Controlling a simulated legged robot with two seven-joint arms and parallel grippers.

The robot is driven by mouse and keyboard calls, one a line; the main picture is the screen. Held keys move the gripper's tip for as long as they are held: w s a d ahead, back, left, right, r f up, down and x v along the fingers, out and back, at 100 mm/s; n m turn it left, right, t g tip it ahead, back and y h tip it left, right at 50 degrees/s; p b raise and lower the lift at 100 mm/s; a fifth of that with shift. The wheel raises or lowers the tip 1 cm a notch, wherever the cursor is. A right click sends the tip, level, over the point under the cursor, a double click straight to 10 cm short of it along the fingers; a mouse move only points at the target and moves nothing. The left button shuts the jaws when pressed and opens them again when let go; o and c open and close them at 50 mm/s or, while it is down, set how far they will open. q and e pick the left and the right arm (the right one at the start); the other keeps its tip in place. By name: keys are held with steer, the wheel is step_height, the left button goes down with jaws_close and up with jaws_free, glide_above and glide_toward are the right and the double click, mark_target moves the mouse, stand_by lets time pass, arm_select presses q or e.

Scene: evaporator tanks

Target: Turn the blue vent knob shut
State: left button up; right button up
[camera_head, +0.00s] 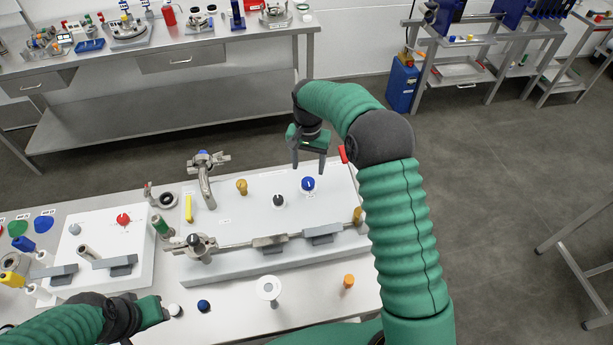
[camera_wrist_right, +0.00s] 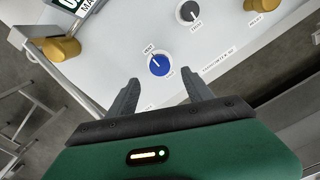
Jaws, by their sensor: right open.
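The blue vent knob (camera_head: 308,184) is a round knob with a white pointer line on the top of the white panel box (camera_head: 240,225). It also shows in the right wrist view (camera_wrist_right: 159,65), just beyond the fingertips. My right gripper (camera_head: 309,170) is open and empty above and behind the knob, apart from it. Its two dark fingers (camera_wrist_right: 165,88) point toward the knob in the right wrist view, one to each side. My left gripper (camera_head: 165,312) is at the lower left, low over the table front; its fingers are not clear enough to tell their state.
A black knob (camera_head: 278,201) and a brass-coloured knob (camera_head: 242,187) stand left of the blue knob. A metal pipe with clamp (camera_head: 205,180) rises at the box's left. Grey handles (camera_head: 322,234) line the front.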

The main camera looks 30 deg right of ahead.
mark_target(308, 181)
step_height(308, 181, down, 6)
steer(key=shift+a+r+p, duration=0.15)
steer(key=shift+p, duration=0.35)
steer(key=shift+s+f, duration=0.1)
steer(key=shift+f, duration=0.5)
steer(key=shift+d+f, duration=0.1)
steer(key=shift+d, duration=0.1)
steer(key=shift+c, duration=1.4)
jaws_close()
